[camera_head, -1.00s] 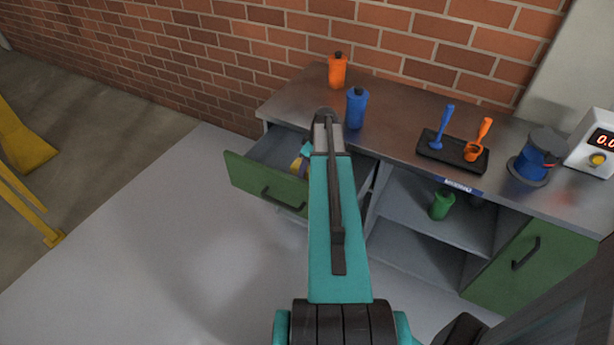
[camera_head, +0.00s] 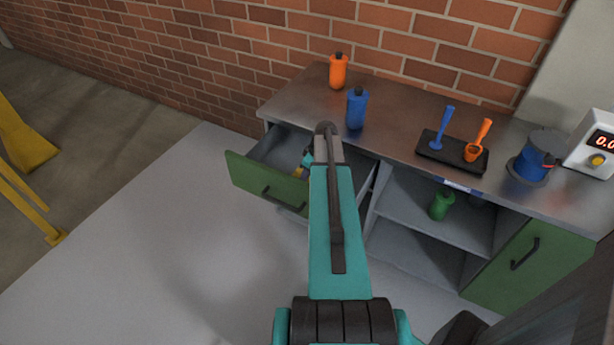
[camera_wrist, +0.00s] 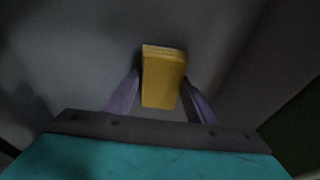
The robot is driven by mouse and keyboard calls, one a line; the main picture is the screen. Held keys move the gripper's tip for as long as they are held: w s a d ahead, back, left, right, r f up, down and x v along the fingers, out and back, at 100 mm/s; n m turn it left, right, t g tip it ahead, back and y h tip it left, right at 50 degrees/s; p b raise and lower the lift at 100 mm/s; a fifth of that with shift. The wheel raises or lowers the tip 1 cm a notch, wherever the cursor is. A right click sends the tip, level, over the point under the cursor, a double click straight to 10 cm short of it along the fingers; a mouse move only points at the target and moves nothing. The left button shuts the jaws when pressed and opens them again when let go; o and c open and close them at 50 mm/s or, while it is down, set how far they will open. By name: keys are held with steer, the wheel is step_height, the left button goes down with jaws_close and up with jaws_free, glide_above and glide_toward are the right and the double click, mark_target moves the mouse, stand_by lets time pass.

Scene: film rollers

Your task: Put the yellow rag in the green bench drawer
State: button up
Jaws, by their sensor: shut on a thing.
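The green bench drawer (camera_head: 266,185) is pulled open at the left end of the bench, and its grey inside shows. The yellow rag (camera_wrist: 163,78) is between the two fingers of my gripper (camera_wrist: 161,92) in the wrist view, and the fingers are shut on it. In the head view only a small bit of yellow (camera_head: 299,171) shows beside my arm, over or in the open drawer. My arm hides most of the gripper and the drawer's right part there. Grey surfaces surround the rag in the wrist view; I cannot tell whether it touches the drawer's bottom.
On the bench top (camera_head: 400,130) stand an orange bottle (camera_head: 338,72), a blue bottle (camera_head: 356,109), a black tray (camera_head: 436,155) with a blue and an orange tool, and a blue device (camera_head: 531,160). A green bottle (camera_head: 441,205) stands on the open shelf right of the drawer.

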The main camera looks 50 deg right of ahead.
steer(key=shift+f, duration=0.25)
steer(key=shift+f, duration=0.15)
steer(key=o, duration=1.1)
steer(key=shift+r, duration=0.25)
steer(key=shift+b+v, duration=1.15)
steer(key=shift+v, duration=4.75)
steer(key=shift+w, duration=0.1)
